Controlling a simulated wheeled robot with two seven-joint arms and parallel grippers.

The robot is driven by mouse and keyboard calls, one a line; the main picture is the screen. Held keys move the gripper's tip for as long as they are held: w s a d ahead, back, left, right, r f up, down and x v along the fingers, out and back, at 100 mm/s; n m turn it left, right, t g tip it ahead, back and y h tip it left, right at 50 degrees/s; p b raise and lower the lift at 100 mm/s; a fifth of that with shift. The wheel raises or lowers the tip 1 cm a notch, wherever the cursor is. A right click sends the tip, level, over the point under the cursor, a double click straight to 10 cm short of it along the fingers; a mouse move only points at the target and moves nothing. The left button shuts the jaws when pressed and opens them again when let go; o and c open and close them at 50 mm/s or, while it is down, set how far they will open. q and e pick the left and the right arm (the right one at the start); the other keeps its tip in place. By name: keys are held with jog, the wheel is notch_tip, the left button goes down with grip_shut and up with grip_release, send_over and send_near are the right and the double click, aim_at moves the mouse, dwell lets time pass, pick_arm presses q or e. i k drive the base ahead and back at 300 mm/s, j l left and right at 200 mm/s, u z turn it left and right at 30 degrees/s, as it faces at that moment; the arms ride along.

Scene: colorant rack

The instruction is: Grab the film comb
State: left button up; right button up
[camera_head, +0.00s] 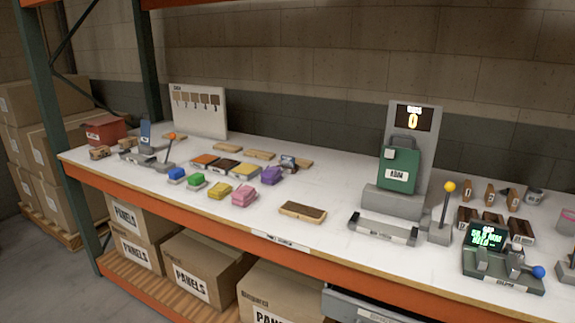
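I cannot tell for sure which item is the film comb; no label that I can read names it. A small dark grey-blue item (288,162) sits among wooden panels at the back middle of the table. A flat wooden piece with a dark edge (302,211) lies near the front edge. A long grey bar-like tray (384,229) lies in front of the green dispenser. Neither of my grippers shows in the head view.
The white table (340,245) holds a green dispenser (397,167), a yellow-knobbed lever (446,205), a green-screen device (488,240) and several coloured blocks (244,195). A sample board (199,110) stands at the back. Cardboard boxes (192,267) sit below.

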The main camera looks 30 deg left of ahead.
aim_at(286, 161)
jog(key=j+z, duration=0.1)
jog(key=j, duration=0.65)
jog(key=j+z, duration=0.1)
jog(key=j, duration=0.6)
jog(key=k+j+z, duration=0.1)
jog(key=j, duration=0.65)
jog(key=k+j+z, duration=0.1)
jog(key=j, duration=0.6)
